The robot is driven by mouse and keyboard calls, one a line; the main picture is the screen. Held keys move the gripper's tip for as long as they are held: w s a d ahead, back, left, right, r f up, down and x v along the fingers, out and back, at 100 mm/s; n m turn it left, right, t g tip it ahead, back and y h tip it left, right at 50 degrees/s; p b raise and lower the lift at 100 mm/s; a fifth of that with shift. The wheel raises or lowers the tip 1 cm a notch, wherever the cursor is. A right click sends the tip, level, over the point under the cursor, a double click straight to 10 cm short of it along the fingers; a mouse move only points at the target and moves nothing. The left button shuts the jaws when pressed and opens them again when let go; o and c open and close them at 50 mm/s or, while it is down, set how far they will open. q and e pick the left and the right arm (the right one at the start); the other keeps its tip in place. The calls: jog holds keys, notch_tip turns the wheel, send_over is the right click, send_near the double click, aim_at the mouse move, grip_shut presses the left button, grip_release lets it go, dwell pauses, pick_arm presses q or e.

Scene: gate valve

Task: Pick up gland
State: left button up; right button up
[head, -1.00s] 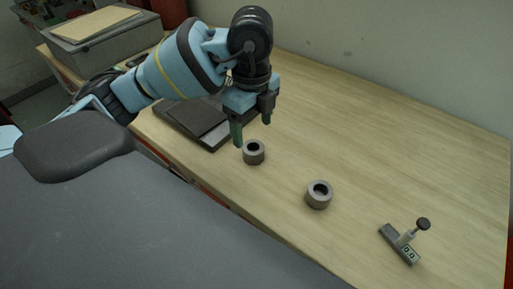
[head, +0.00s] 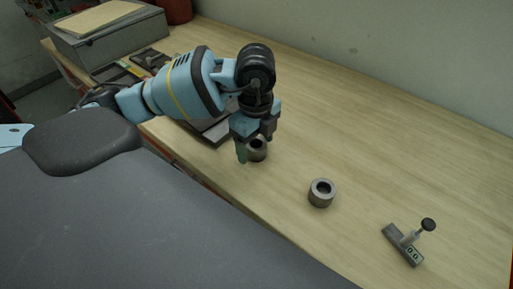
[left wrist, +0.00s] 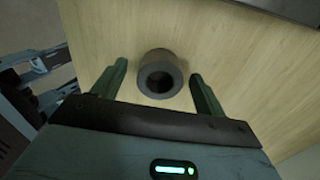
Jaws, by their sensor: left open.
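Two grey ring-shaped parts stand on the wooden table; I cannot tell from their looks which one is the gland. The nearer-to-gripper ring (head: 258,152) is partly hidden by my left gripper (head: 256,148). In the left wrist view this ring (left wrist: 160,76) lies between and just beyond the two green fingertips (left wrist: 158,80), with a gap on each side. My left gripper is open, pointing down at the ring. The other ring (head: 321,194) stands to the right with its hole facing up. My right gripper is not in view.
A grey block with an upright stem and dark round knob (head: 404,243) lies at the right. A dark tray (head: 216,131) is behind the left gripper. A grey box (head: 108,38) stands at the far left. The table (head: 400,140) is clear at the back right.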

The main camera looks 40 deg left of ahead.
pick_arm(q)
jog(key=shift+f, duration=0.15)
jog(key=c, duration=1.4)
jog(key=shift+c, duration=0.2)
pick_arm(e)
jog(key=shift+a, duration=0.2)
pick_arm(q)
jog(key=shift+r, duration=0.55)
notch_tip(320, 180, up, 2)
jog(key=shift+w+r, duration=0.1)
jog(key=shift+r, duration=0.15)
jog(key=s+a+p, duration=0.1)
jog(key=s+a, duration=0.1)
jog(key=s, duration=0.6)
jog(key=s+a+r+p, duration=0.1)
jog(key=s, duration=0.6)
jog(key=shift+s+a+r, duration=0.3)
jog(key=shift+s+a, duration=0.05)
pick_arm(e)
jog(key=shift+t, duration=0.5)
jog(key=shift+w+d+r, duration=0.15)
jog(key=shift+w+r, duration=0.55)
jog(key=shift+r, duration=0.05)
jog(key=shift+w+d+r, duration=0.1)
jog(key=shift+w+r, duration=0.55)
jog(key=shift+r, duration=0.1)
